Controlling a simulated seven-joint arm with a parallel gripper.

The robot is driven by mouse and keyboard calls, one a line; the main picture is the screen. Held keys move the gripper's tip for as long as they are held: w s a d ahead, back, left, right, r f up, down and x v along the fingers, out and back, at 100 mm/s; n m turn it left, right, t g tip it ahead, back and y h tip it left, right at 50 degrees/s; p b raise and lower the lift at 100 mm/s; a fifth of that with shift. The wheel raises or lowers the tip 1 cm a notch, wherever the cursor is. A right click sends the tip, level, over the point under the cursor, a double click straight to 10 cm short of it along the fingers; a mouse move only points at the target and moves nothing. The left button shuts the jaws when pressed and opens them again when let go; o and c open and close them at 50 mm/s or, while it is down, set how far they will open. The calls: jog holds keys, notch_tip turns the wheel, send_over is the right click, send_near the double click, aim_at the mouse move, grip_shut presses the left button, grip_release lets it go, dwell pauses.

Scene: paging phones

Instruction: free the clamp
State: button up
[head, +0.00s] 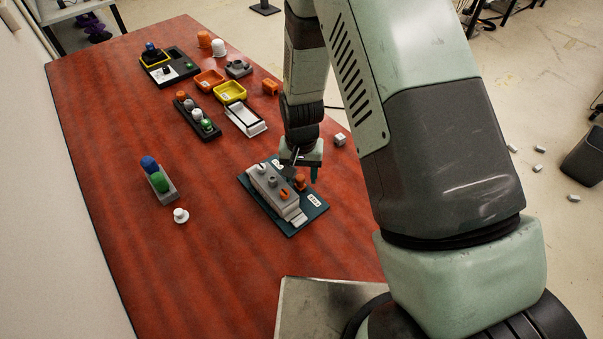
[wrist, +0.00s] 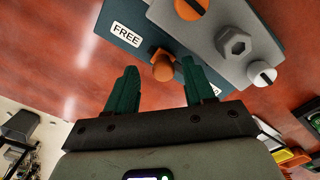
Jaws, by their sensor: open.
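The clamp unit is a grey block (head: 278,205) on a dark teal base plate (head: 262,212). The block carries a hex nut (wrist: 234,43), a slotted grey screw (wrist: 261,73) and an orange slotted part (wrist: 190,7). An orange knob (head: 300,183) stands beside the block, and it also shows in the wrist view (wrist: 163,68). A label reading FREE (wrist: 127,34) lies on the plate to the knob's left. A second label is mostly hidden by a finger. My gripper (wrist: 158,76) is open, its fingers on either side of the knob in the wrist view; contact cannot be told.
A block with blue and green knobs (head: 168,192) and a white knob (head: 181,215) stand to the left. Several devices and trays, including a yellow tray (head: 230,92), stand farther back. A small light cube (head: 340,138) sits near the right edge. The table's front left is clear.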

notch_tip(320, 180, up, 10)
jog(key=shift+r, duration=0.15)
dwell(0.6)
notch_tip(320, 180, up, 11)
jog(key=t, duration=0.1)
send_over(301, 179)
jog(key=d, duration=0.4)
jog(key=s+d+r+t, duration=0.2)
jog(key=s+d+r, duration=0.3)
jog(key=r, duration=0.5)
jog(key=s+d+r+t, duration=0.1)
jog(key=s+d+r, duration=0.2)
jog(key=s, duration=0.4)
jog(key=s+d+r+t, duration=0.1)
jog(key=s+d+r, duration=0.2)
jog(key=s+r, duration=0.2)
jog(key=shift+s+d+r+t, duration=0.3)
jog(key=shift+s+r, duration=0.05)
jog(key=shift+s, duration=0.9)
